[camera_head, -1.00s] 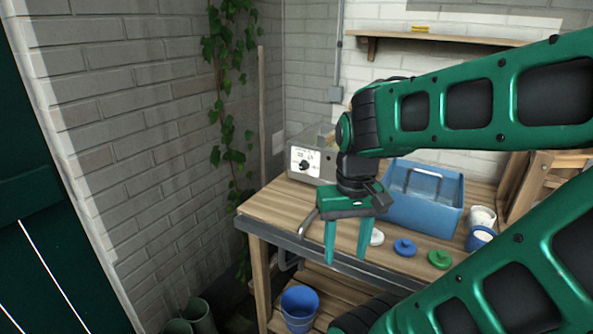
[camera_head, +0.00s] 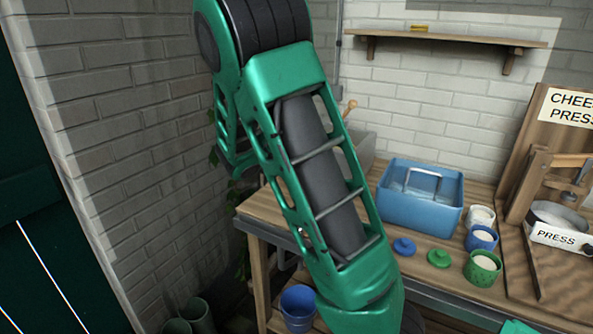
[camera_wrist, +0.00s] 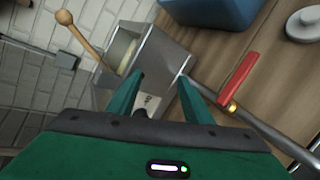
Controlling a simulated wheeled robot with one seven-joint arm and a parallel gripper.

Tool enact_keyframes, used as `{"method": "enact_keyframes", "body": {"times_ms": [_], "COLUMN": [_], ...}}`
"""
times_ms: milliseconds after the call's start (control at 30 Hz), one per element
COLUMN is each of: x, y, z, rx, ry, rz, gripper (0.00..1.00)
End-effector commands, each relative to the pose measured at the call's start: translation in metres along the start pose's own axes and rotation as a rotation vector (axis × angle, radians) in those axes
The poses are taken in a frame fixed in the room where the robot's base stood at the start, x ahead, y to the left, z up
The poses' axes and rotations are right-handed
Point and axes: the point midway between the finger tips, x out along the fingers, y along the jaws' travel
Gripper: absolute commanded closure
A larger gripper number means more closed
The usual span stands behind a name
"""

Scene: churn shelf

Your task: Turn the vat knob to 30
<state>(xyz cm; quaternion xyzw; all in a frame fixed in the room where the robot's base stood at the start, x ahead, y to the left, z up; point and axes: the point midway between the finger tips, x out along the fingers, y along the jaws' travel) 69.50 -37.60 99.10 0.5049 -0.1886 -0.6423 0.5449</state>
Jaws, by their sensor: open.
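The grey metal vat (camera_wrist: 160,55) stands on the wooden bench and shows tilted in the wrist view, with a wooden-handled tool (camera_wrist: 82,38) sticking out of it. My gripper (camera_wrist: 160,78) is open and empty, its two green fingers apart in front of the vat. The vat's white dial panel (camera_wrist: 151,101) shows between the fingers. A dark shape low between them may be the knob; its setting cannot be read. In the head view my arm hides the dial and my gripper, and only an edge of the vat (camera_head: 364,147) shows.
A pipe with a red lever (camera_wrist: 238,82) lies right of the fingers. A blue tub (camera_head: 420,205), lids, small pots (camera_head: 482,238) and the cheese press (camera_head: 560,215) occupy the bench to the right. A brick wall (camera_head: 110,130) is at the left.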

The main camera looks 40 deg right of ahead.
Motion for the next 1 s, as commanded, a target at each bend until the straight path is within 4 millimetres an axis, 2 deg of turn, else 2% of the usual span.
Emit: {"method": "enact_keyframes", "body": {"times_ms": [33,167,300,500,767,1000], "x": [-0.004,-0.012,-0.023,-0.037,-0.041,-0.012], "y": [0.001,0.001,-0.010,-0.027,-0.035,-0.019], "z": [-0.015,-0.044,-0.075,-0.108,-0.122,-0.119], "rx": [-0.105,-0.370,-0.655,-0.966,-1.114,-1.112], "ry": [-0.018,-0.075,-0.147,-0.241,-0.295,-0.299], "rz": [0.055,0.177,0.286,0.397,0.447,0.443], "gripper": [0.54,0.54,0.54,0.54,0.54,0.54]}}
